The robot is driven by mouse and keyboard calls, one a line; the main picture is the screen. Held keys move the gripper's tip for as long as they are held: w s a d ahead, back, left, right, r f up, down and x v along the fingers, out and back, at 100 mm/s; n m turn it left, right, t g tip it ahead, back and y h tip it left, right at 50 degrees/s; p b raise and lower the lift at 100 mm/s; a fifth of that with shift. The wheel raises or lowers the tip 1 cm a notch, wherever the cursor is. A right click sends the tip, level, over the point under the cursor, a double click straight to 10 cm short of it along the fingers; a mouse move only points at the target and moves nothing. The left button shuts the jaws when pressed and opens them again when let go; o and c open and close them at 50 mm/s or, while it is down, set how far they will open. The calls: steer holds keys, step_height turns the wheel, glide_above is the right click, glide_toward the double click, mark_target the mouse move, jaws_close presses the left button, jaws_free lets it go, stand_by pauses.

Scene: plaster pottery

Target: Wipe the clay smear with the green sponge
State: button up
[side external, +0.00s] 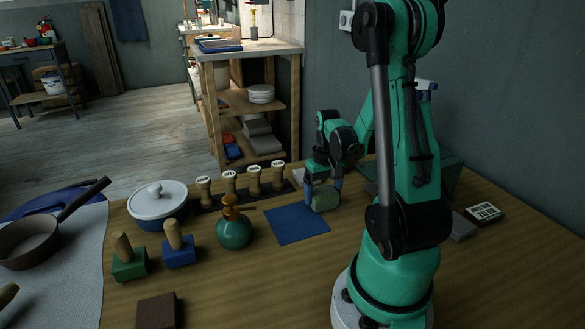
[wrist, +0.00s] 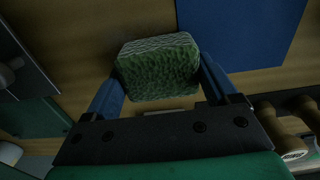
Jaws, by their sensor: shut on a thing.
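The green sponge (side external: 326,199) is between the blue fingers of my gripper (side external: 322,189), just right of the blue mat (side external: 297,224) in the side view. In the wrist view the sponge (wrist: 158,70) is a rough green block with one finger on each side, and my gripper (wrist: 160,82) is shut on it. The sponge is at or a little above the wooden table; I cannot tell whether it touches. I cannot make out the clay smear in either view; it may be hidden by the sponge or my arm.
Stamps with pale lettered tops (side external: 254,177) stand in a row behind the mat. A teal bottle (side external: 234,232), a lidded pot (side external: 157,200), a green block (side external: 129,263) and a blue block (side external: 178,250) with wooden handles stand to the left. The front table is mostly clear.

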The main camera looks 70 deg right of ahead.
mark_target(343, 200)
steer(key=shift+s+d+r, duration=0.15)
steer(key=shift+s+d, duration=1.8)
steer(key=shift+s, duration=0.05)
steer(key=shift+w+a+f, duration=0.1)
steer(key=shift+a+f, duration=0.1)
steer(key=shift+a, duration=0.05)
steer(key=shift+w+a, duration=0.6)
steer(key=shift+w+a+r, duration=0.15)
steer(key=shift+w+a, duration=1.7)
steer(key=shift+s, duration=0.1)
steer(key=shift+s+d, duration=0.8)
steer(key=shift+d, duration=0.1)
steer(key=shift+s+d, duration=1.35)
steer(key=shift+s+d+f, duration=0.2)
steer(key=shift+s+d, duration=0.1)
step_height(343, 200, up, 2)
steer(key=shift+r, duration=0.1)
step_height(343, 200, up, 6)
